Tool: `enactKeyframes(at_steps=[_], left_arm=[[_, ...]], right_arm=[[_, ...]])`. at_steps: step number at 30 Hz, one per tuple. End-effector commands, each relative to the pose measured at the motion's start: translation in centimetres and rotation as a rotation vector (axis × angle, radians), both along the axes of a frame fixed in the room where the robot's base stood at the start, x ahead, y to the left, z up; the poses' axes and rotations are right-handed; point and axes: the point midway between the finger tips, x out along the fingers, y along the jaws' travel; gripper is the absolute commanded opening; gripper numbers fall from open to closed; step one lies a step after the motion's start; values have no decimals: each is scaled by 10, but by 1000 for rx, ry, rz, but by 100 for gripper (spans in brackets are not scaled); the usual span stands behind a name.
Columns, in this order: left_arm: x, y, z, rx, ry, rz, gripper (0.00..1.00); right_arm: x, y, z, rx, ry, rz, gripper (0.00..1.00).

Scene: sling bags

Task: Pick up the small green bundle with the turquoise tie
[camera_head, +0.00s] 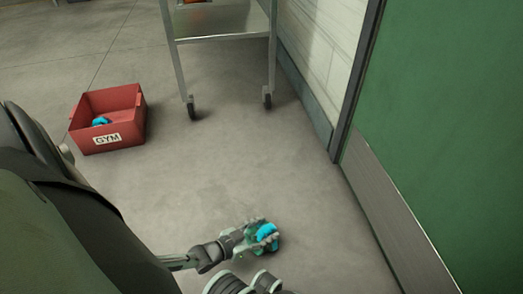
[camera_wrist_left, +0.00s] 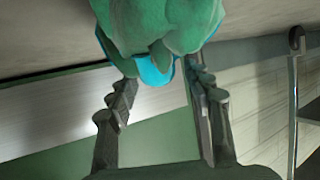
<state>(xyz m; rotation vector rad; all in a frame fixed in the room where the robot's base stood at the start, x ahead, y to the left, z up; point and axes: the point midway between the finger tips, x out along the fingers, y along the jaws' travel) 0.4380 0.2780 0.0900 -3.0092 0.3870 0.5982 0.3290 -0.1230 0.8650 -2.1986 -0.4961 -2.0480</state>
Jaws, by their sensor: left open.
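The small green bundle with the turquoise tie (camera_head: 266,232) lies on the floor near the bottom middle of the head view. My left gripper (camera_head: 254,232) is at the bundle and partly covers it. In the left wrist view the green bundle (camera_wrist_left: 160,24) fills the top middle, with its turquoise tie (camera_wrist_left: 156,72) below. My left gripper's fingers (camera_wrist_left: 160,88) are apart, one on each side of the tie. I cannot tell whether they touch it. My right gripper is not in view.
A red bin labelled GYM (camera_head: 107,139) with a blue item inside stands at the left. A wheeled metal cart (camera_head: 222,36) stands at the back. A green door (camera_head: 455,120) with a metal kick plate is at the right. The floor between is clear.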

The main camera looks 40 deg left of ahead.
Motion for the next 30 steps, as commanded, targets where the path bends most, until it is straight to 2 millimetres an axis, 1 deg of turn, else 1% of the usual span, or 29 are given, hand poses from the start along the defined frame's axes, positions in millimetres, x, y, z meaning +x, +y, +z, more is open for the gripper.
enactKeyframes(at_steps=[3,4,15,16,30], left_arm=[[0,0,0,0,1,0,51],[0,0,0,0,1,0,48],[-1,0,0,0,1,0,2],[-1,0,0,0,1,0,0],[0,0,2,1,-1,0,0]], right_arm=[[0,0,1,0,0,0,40],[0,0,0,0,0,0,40],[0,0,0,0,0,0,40],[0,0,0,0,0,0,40],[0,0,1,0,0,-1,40]])
